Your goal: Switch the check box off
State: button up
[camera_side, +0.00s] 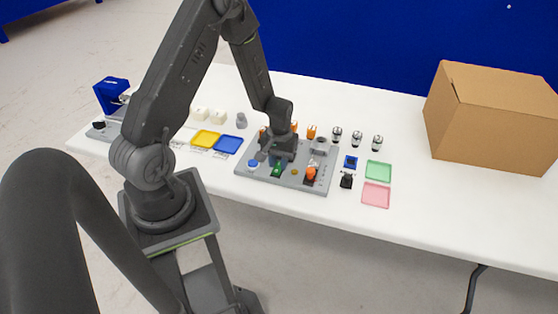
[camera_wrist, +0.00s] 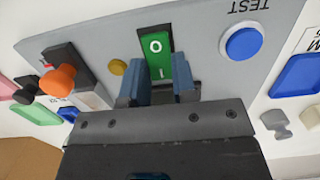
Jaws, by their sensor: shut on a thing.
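The check box, a grey panel (camera_side: 322,182), lies on the white table and also fills much of the wrist view (camera_wrist: 210,45). Its green rocker switch (camera_wrist: 156,47), marked O and I, is in the upper middle of the wrist view; in the side view, the green switch (camera_side: 277,170) shows just below my gripper. My gripper (camera_wrist: 158,72) is over the panel, with one blue-grey finger on each side of the rocker's near end. The jaws are shut on the switch. The near end of the rocker is partly hidden between the fingers.
On the panel are a blue TEST button (camera_wrist: 243,43), an orange-knobbed lever (camera_wrist: 59,79) and a small yellow button (camera_wrist: 118,67). Yellow (camera_side: 205,138) and blue (camera_side: 229,145) trays lie left; green (camera_side: 378,170) and pink (camera_side: 376,195) trays lie right. A cardboard box (camera_side: 495,115) stands far right.

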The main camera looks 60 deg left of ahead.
aim_at(279, 163)
dwell(0.3)
jog(key=o, duration=0.9)
jog(key=r, duration=1.4)
jog(key=shift+w+a, duration=0.3)
